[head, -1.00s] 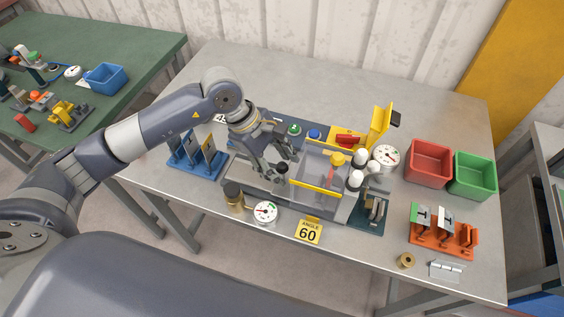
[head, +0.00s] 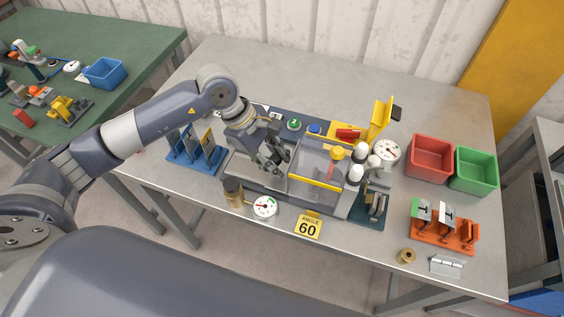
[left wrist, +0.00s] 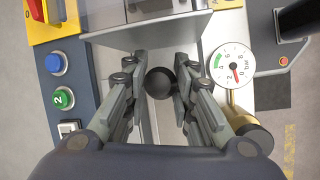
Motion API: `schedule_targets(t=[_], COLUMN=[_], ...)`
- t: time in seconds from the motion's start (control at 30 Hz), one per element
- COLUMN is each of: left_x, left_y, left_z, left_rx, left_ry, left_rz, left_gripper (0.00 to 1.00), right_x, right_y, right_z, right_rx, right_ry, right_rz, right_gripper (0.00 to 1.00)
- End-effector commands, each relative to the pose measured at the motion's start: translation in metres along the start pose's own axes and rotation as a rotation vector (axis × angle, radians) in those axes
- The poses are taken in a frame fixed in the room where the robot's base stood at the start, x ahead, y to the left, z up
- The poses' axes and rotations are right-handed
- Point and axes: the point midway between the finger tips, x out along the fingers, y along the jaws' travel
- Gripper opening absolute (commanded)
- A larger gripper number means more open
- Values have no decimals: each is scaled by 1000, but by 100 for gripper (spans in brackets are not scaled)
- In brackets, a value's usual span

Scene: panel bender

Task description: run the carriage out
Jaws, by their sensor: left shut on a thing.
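The panel bender (head: 345,205) stands in the middle of the table, with a clear guard (head: 318,162) and a yellow bar (head: 315,183) along its front. My left gripper (head: 274,157) reaches down at the left end of the machine, beside the guard. In the left wrist view its fingers (left wrist: 160,90) are shut on a black ball knob (left wrist: 159,83). The knob is hidden by the fingers in the head view. I cannot make out which part of the machine is the carriage. My right gripper is not in view.
Close to my left gripper are a blue rack (head: 195,150), a brass cylinder (head: 233,193) and a gauge (head: 264,206). An angle 60 sign (head: 307,226) stands in front. Red (head: 430,157) and green (head: 475,170) bins and an orange rack (head: 443,238) are at right.

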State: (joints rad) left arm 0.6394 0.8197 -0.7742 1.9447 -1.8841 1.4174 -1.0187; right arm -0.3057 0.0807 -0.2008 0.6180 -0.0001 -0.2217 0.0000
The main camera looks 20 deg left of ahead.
Motion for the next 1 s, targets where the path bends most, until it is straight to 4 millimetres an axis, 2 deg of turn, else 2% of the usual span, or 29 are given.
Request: schedule_targets(t=[0.03,0.1,0.4,0.57,0.9,0.93,1.0], left_x=[0,-6,-32,-42,-46,-46,-46], left_y=[-2,-5,-17,-20,-19,-19,-19], left_z=[-16,-31,-83,-94,-96,-96,-96], left_rx=[-5,-6,-5,-2,-3,-3,-3], left_ry=[8,9,6,3,6,6,6], left_rz=[5,6,5,5,6,6,6], left_gripper=[0,0,0,0,0,28,44], right_x=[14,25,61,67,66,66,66], right_y=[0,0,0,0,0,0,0], right_z=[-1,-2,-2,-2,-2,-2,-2], right_rx=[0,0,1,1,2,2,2], right_ry=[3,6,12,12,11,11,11], right_rz=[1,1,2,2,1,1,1], right_gripper=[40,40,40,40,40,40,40])
